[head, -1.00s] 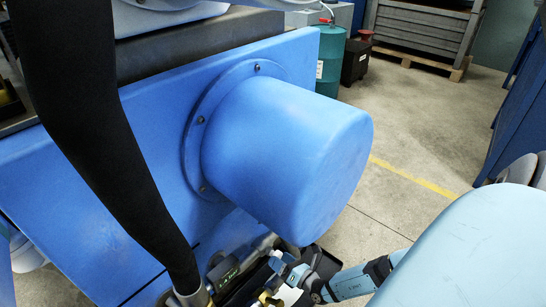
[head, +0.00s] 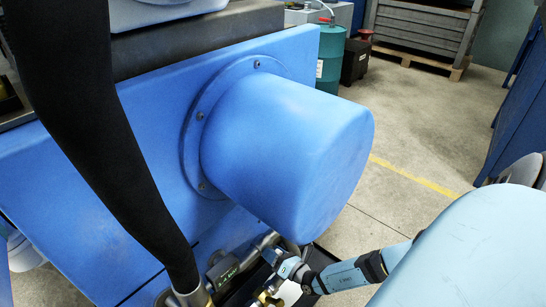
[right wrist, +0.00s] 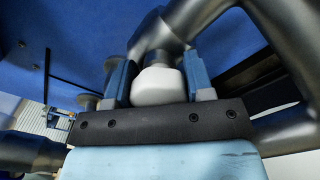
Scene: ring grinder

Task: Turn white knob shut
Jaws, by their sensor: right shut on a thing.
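The white knob (right wrist: 158,87) shows in the middle of the right wrist view, on a grey metal pipe fitting (right wrist: 160,42). My right gripper (right wrist: 156,82) has one blue-padded finger on each side of the knob and is shut on it. In the head view my right gripper (head: 283,266) is low in the picture, under the big blue cylindrical cover, among pipes and fittings. The knob is hard to make out there. My left gripper is not in view.
The blue cover (head: 285,150) juts out from the blue machine (head: 130,150) just above my right gripper. A thick black hose (head: 95,150) runs down at left. Grey pipes (right wrist: 280,65) pass close by my right gripper. Open floor (head: 430,130) lies to the right.

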